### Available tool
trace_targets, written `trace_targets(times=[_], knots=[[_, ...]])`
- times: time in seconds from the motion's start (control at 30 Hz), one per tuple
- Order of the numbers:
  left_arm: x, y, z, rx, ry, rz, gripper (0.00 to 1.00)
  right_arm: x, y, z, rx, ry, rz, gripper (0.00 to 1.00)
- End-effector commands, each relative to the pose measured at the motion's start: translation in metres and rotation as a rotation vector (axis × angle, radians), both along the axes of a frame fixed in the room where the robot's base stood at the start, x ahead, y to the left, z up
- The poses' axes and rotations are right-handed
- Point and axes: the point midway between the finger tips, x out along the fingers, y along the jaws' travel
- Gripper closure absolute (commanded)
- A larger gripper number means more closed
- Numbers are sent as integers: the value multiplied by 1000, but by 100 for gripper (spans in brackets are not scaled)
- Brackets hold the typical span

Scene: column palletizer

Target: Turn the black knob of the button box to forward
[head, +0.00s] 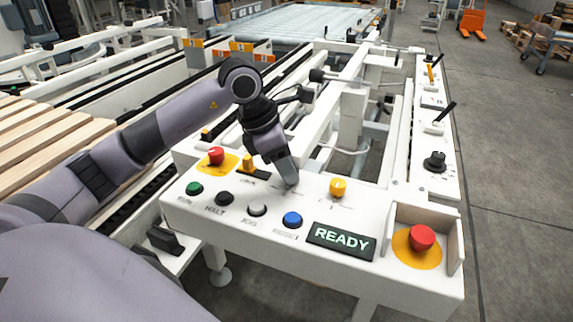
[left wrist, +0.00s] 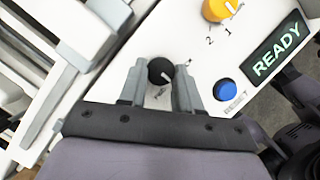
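The white button box (head: 400,284) carries several buttons and a lit READY display. In the left wrist view, a round black knob (left wrist: 160,71) with a white pointer line sits between the fingertips of my left gripper (left wrist: 159,76). The pointer is turned toward the lower right, and small panel marks beside it are partly covered. One finger is on each side of the knob, close to it; I cannot tell whether both touch. In the head view, my left gripper (head: 289,182) points down at the panel and hides this knob. My right gripper is not in view.
A yellow selector (head: 338,187) and blue button (head: 292,220) are close to the gripper. Red emergency buttons stand at the panel's left (head: 216,155) and right (head: 422,237). Another black knob (head: 435,161) is on the right rail. Conveyor frames fill the area behind.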

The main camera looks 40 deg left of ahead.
Motion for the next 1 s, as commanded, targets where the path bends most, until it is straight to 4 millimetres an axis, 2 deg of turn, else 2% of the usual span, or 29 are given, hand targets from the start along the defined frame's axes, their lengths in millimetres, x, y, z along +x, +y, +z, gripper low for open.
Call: trace_targets(times=[0.27, 0.47, 1.0], knots=[[0, 0, 1, -2, 0, -18, 97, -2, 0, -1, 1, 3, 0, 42], [1, 1, 1, -2, 0, -98, 97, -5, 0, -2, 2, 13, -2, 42], [5, 2, 2, -3, -1, -535, 97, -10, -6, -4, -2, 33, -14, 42]])
